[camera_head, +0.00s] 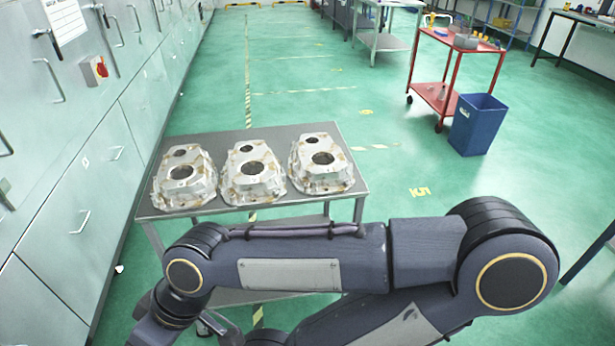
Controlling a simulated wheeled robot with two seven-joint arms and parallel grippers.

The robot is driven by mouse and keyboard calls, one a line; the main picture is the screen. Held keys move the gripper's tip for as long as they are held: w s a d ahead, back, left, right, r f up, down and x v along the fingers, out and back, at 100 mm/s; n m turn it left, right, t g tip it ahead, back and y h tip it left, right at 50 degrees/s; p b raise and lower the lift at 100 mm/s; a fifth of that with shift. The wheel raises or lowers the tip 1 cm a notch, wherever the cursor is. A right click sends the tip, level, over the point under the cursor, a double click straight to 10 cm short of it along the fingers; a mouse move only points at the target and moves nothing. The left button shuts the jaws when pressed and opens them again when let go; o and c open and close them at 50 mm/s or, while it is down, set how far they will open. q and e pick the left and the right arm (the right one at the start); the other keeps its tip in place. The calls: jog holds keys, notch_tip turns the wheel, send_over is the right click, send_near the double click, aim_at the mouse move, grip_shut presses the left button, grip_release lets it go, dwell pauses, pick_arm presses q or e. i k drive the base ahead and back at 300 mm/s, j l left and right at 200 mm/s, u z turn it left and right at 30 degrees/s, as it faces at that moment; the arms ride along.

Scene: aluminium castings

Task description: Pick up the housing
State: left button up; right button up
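Three silvery aluminium housings stand in a row on a grey metal table (290,136). The left housing (184,190), the middle housing (247,184) and the right housing (321,172) each show a large dark round opening and a smaller one behind it, with brownish patches. None of them is touched by my arm. My dark blue-grey arm crosses the foreground in front of the table, and its far end bends down at the lower left. I see no gripper fingers of either hand.
Grey cabinets (60,130) with handles line the left side, close to the table. A blue bin (477,125) and a red trolley (455,62) with small items stand at the back right. The green floor (300,80) behind the table is open.

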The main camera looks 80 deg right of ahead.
aim_at(186, 177)
jog(key=j+z, duration=0.15)
jog(key=z, duration=2.2)
jog(key=k+l, duration=0.05)
jog(key=l, duration=0.05)
